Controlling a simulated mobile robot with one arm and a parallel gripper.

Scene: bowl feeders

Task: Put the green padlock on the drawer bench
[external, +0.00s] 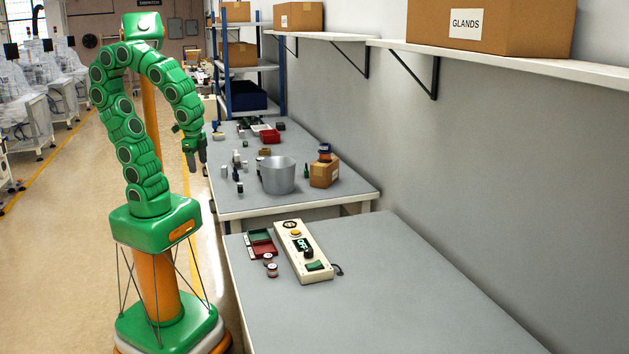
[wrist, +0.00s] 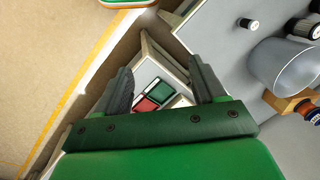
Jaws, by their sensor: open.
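My gripper (external: 196,160) hangs beside the left edge of the farther bench (external: 290,207), above the floor. In the wrist view my gripper (wrist: 162,74) is open, with nothing between its fingers. I cannot pick out the green padlock for certain; a small dark green item (external: 306,171) stands left of a cardboard box, too small to identify. Which of the two benches is the drawer bench is not clear from the frames. The nearer bench (external: 400,290) is mostly bare.
The farther bench holds a metal pot (external: 278,176), a cardboard box (external: 324,173) and several small items. On the nearer bench are a red and green tray (external: 261,244) and a white control panel (external: 304,252). Shelves (external: 510,58) run along the wall.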

